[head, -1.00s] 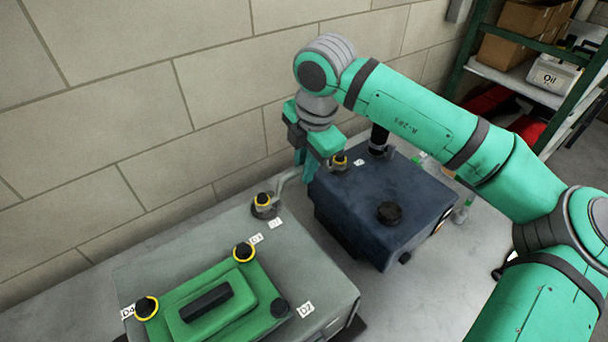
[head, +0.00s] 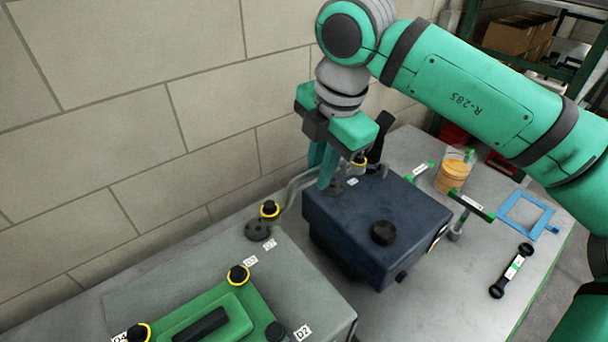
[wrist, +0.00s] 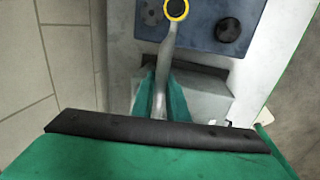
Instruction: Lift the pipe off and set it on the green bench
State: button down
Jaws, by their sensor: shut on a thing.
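My gripper (head: 324,172) is shut on the grey bent pipe (head: 293,190), with its fingers on either side of the tube. The pipe's two ends carry black knobs with yellow rings. One knob (head: 269,208) hangs above a dark round port (head: 258,231) on the grey block (head: 150,285). The other knob (head: 360,158) is above the dark blue box (head: 350,225), whose port (head: 335,187) shows bare. In the wrist view the pipe (wrist: 166,55) runs between the fingers up to a yellow-ringed end (wrist: 176,9). No clearly green bench top is visible.
A green cover (head: 225,310) with knobs sits on the grey block. The grey, green-edged worktop (head: 440,290) holds a jar (head: 453,175), a green-topped T-shaped tool (head: 470,205), a blue frame (head: 525,212) and a black double-ended tool (head: 511,270). A wall stands close behind the gripper.

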jog(key=s+d+r, duration=0.4)
jog(key=s+r, duration=0.1)
jog(key=s, duration=0.1)
jog(key=shift+d, duration=0.3)
jog(key=shift+w+r, duration=0.1)
jog(key=shift+r, duration=0.05)
jog(key=shift+r, duration=1.45)
